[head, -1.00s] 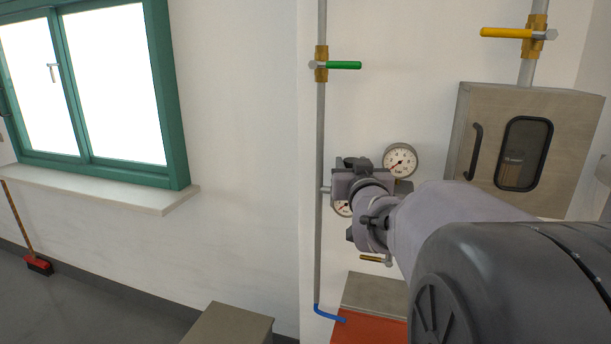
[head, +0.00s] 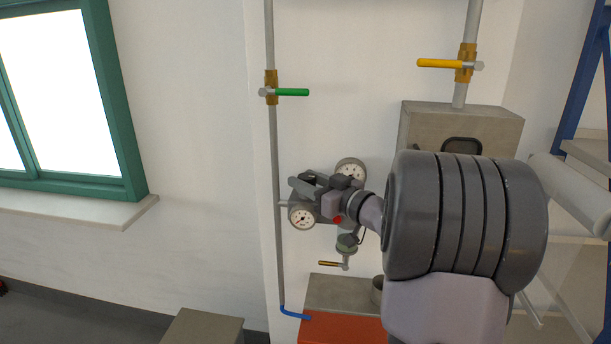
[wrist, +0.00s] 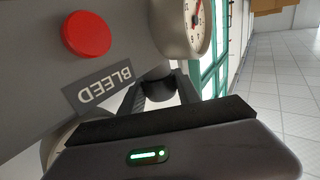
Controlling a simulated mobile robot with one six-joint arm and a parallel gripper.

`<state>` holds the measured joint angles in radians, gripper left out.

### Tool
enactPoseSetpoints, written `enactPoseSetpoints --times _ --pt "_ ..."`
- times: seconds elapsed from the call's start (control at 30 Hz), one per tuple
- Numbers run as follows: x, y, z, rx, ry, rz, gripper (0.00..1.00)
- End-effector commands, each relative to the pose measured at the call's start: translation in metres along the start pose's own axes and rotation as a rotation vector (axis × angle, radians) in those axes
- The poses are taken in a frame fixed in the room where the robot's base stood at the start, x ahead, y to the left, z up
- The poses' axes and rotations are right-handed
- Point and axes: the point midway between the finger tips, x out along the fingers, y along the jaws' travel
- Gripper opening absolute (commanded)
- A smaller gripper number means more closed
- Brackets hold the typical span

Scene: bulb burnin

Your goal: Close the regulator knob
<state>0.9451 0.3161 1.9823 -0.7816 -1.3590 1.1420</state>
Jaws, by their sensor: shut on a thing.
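The regulator (head: 325,206) is a grey body mounted on the wall by the vertical pipe, with two white dial gauges, the upper gauge (head: 351,171) and the lower gauge (head: 302,216). My gripper (head: 305,186) is at the regulator's upper left. In the wrist view my gripper (wrist: 156,92) is shut on a dark round knob (wrist: 157,84), seen between the two fingers. The knob is mostly hidden by the fingers, so its turn position cannot be told. A red button (wrist: 87,33) beside a label reading BLEED (wrist: 101,89) is close by, as is one gauge (wrist: 185,24).
A green-handled valve (head: 291,92) is on the pipe above. A yellow-handled valve (head: 438,63) is above a grey cabinet (head: 485,112). A small brass lever (head: 328,263) hangs under the regulator. A grey box (head: 325,290) and an orange surface (head: 330,330) lie below.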

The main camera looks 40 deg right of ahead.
Motion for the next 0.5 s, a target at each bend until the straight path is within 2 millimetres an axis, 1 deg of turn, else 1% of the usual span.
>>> enactPoseSetpoints --times 0.03,0.43,0.47,0.5 --pt "0.0003 0.0009 -0.0040 -0.003 0.005 -0.001 0.00" --pt "0.0006 0.0008 -0.0044 -0.004 0.007 -0.005 0.00" --pt "0.0006 0.0008 -0.0044 -0.004 0.007 -0.005 0.43" --pt "0.0005 0.0008 -0.0042 -0.004 0.007 -0.005 0.51"
